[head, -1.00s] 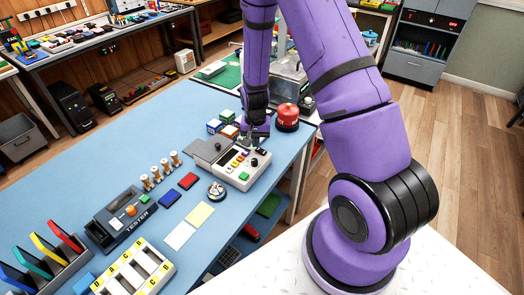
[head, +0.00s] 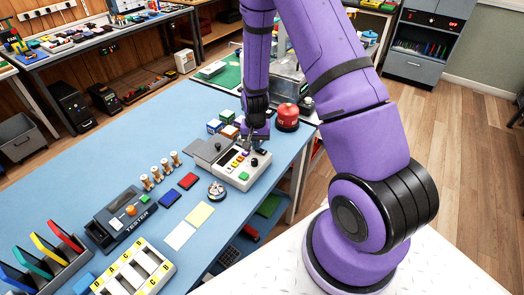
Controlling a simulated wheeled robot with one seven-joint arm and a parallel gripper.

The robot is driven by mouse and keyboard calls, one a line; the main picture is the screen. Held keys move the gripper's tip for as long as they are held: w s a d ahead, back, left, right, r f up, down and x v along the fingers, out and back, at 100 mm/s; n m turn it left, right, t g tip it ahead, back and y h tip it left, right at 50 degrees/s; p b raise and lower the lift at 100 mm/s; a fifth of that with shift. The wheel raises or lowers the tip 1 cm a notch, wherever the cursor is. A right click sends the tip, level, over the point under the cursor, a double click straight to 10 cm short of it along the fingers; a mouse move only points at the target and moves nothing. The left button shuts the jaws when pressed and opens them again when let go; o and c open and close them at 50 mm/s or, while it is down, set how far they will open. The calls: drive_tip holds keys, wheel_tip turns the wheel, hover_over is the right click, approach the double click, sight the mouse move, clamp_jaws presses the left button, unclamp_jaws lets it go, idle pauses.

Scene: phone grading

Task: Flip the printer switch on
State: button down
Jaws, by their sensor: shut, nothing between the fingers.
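The printer (head: 243,176) appears to be the pale box with coloured buttons and a small dark display on the blue table, with a grey plate at its left. My gripper (head: 246,146) is shut and empty, pointing down at the back part of this box. Whether the fingertips touch it is too small to tell. The switch itself is not clearly visible; the fingers cover part of the panel.
A red round object (head: 288,117) stands just right of my gripper. Small coloured boxes (head: 215,126) sit behind it on the left. A tester (head: 121,217), colour cards and a lettered tray (head: 165,272) lie nearer. The table's left middle is clear.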

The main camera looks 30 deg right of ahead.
wheel_tip(320, 180, up, 7)
idle(1.1)
drive_tip(key=shift+r, duration=0.1)
idle(0.3)
wheel_tip(320, 180, up, 12)
drive_tip(key=n+t, duration=0.1)
drive_tip(key=n, duration=0.1)
hover_over(253, 154)
drive_tip(key=s+a+r+n+t, duration=0.25)
drive_tip(key=s+r, duration=0.35)
drive_tip(key=r, duration=0.6)
drive_tip(key=s+a+r+n+t, duration=0.1)
drive_tip(key=s+r, duration=0.5)
drive_tip(key=s, duration=0.3)
drive_tip(key=s+a+r+n, duration=0.1)
drive_tip(key=s+r+n, duration=0.1)
drive_tip(key=s+r, duration=0.4)
drive_tip(key=s, duration=0.3)
drive_tip(key=shift+s+a+r+t, duration=0.25)
drive_tip(key=shift+s+r+t, duration=0.05)
drive_tip(key=shift+s+t, duration=0.05)
